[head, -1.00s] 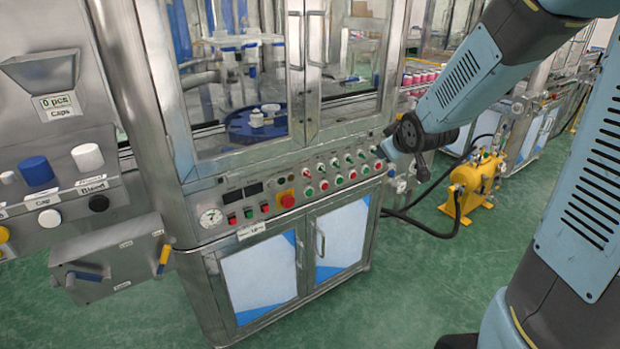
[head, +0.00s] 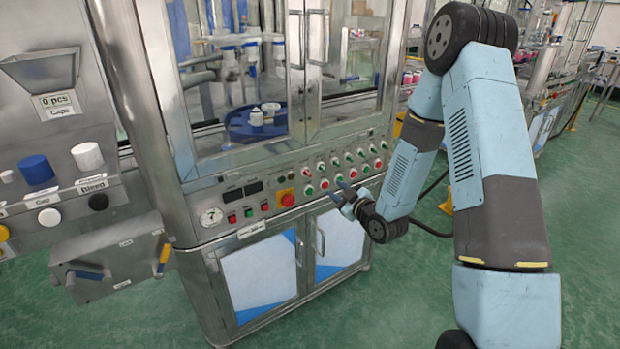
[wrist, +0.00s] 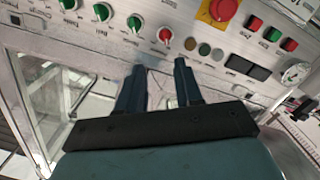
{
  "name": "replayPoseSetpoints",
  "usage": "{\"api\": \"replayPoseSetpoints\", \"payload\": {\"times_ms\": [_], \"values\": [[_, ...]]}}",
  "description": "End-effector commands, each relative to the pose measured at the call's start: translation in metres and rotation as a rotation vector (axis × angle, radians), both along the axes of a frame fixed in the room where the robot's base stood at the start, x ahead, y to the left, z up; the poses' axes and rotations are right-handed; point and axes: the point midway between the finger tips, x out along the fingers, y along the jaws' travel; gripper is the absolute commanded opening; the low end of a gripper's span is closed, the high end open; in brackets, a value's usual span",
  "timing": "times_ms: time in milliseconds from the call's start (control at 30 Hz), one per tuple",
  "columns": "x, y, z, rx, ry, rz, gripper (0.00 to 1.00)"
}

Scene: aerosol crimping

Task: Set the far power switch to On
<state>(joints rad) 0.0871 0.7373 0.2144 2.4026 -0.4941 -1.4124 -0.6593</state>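The crimping machine's control panel (head: 330,184) runs along its front under the glass doors. It carries rows of red and green round switches with light surrounds. I cannot read their labels, so I cannot tell which is the far power switch. My gripper (head: 342,191) is in front of the panel's right half, fingers pointing at it. In the wrist view my gripper (wrist: 159,66) has its two fingers apart with nothing between them. A red switch (wrist: 165,35) lies just beyond the gap, and green switches (wrist: 135,23) lie to its left. Contact is not visible.
A red emergency button (head: 287,198) on yellow sits left of the switches. A gauge (head: 211,217) is at the panel's left end. Cabinet doors (head: 258,275) are below. A grey box with handles (head: 112,258) stands left. Green floor (head: 395,310) is clear in front.

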Motion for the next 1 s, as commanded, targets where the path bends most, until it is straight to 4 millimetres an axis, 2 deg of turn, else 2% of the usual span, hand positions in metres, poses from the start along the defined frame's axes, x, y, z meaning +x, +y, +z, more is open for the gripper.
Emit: {"api": "replayPoseSetpoints", "payload": {"times_ms": [33, 133, 367, 533, 1000], "values": [[-0.002, 0.002, -0.007, 0.015, -0.012, 0.004, 0.35], [-0.005, 0.004, -0.013, 0.039, -0.037, 0.009, 0.35], [-0.002, 0.010, -0.016, 0.057, -0.059, 0.013, 0.35], [0.016, 0.023, -0.015, 0.058, -0.058, 0.014, 0.35], [0.083, 0.068, -0.015, 0.057, -0.059, 0.014, 0.35]]}}
